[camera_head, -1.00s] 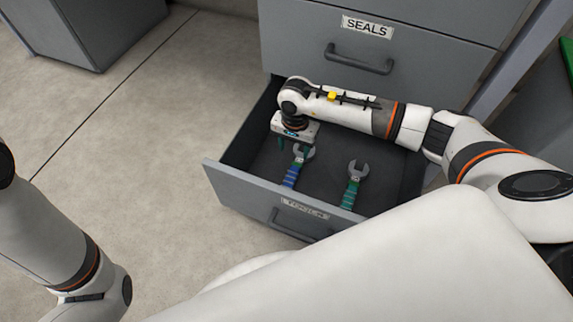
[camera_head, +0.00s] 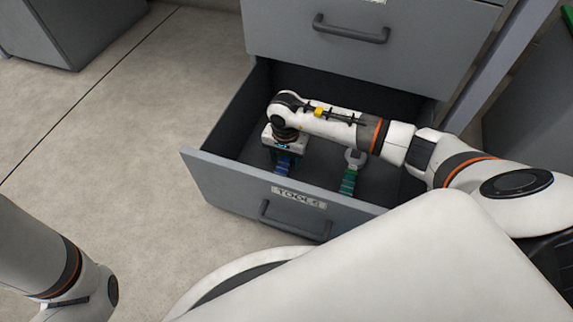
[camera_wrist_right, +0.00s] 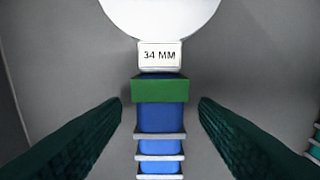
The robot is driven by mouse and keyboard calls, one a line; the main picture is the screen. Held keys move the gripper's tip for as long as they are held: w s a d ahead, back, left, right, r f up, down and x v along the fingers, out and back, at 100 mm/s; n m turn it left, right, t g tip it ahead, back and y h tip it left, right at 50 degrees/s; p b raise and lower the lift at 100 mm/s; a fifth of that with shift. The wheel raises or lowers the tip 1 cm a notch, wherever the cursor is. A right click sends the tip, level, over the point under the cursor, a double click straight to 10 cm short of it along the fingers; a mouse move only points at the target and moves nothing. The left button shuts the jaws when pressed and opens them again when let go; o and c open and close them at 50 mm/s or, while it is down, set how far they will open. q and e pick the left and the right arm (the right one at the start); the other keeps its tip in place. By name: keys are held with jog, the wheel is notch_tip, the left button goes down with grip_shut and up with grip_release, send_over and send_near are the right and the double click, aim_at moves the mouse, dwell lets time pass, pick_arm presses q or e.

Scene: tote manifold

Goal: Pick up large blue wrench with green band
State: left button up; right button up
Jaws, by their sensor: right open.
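The blue wrench with a green band (camera_head: 283,166) lies in the open tools drawer, partly hidden under my right gripper in the head view. In the right wrist view its blue handle (camera_wrist_right: 160,117), green band and a white "34 MM" label are centred, with the round pale head cut off at the top. My right gripper (camera_wrist_right: 160,115) is open, with one dark green finger on each side of the handle and a gap on both sides. In the head view the right gripper (camera_head: 284,150) points down into the drawer. My left gripper is out of view.
A second wrench with a green handle (camera_head: 349,181) lies to the right in the same drawer; its edge shows at the right of the wrist view. The drawer's front panel (camera_head: 235,190) and side walls surround the gripper. A closed drawer is above.

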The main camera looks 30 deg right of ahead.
jog(key=shift+r, duration=0.15)
jog(key=shift+c, duration=0.2)
jog(key=c, duration=1.1)
jog(key=shift+c, duration=0.2)
jog(key=shift+r, duration=0.1)
